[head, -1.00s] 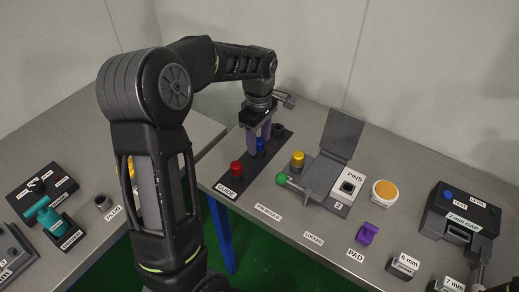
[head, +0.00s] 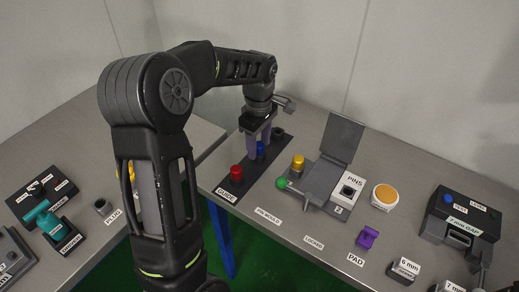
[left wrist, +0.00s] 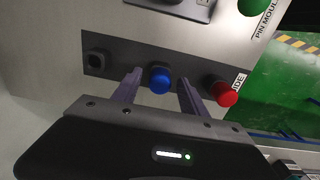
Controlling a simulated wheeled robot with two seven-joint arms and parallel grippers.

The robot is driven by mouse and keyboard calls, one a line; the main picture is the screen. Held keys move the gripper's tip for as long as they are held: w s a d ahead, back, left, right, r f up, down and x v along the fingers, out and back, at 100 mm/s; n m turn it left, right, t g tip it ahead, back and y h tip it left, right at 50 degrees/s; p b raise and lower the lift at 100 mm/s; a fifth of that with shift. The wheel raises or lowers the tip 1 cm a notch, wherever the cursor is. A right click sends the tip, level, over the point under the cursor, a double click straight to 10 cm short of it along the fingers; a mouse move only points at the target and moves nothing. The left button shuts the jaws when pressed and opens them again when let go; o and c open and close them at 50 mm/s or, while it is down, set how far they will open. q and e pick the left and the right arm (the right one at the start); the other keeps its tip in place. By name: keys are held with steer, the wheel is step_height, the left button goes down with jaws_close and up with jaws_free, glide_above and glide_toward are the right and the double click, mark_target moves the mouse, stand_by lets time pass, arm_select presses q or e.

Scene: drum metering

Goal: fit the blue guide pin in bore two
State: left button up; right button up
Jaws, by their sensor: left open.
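The blue guide pin (head: 261,148) stands upright in the middle of the dark GUIDE strip (head: 226,189), between a red pin and the dark fitting at the strip's far end. In the left wrist view the blue pin (left wrist: 160,79) shows its round head between my two purple-grey fingers. My left gripper (head: 259,146) is open, pointing down, with one finger on each side of the pin. A gap shows on both sides of the head in the left wrist view (left wrist: 159,88). How far the pin sits in the strip is hidden. My right gripper is not in view.
The red pin (head: 236,173) stands close by on the strip, beside one finger. The dark fitting (head: 277,133) is at the far end. A yellow pin (head: 298,162) and the grey PINS fixture (head: 321,179) with its raised lid stand to the right.

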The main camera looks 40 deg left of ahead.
mark_target(259, 144)
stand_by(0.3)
arm_select(q)
jaws_close()
stand_by(0.4)
stand_by(0.7)
steer(key=shift+r, duration=0.2)
steer(key=shift+r+p, duration=2.35)
steer(key=shift+r, duration=0.45)
steer(key=shift+r, duration=0.15)
step_height(259, 144, up, 4)
steer(key=p, duration=0.3)
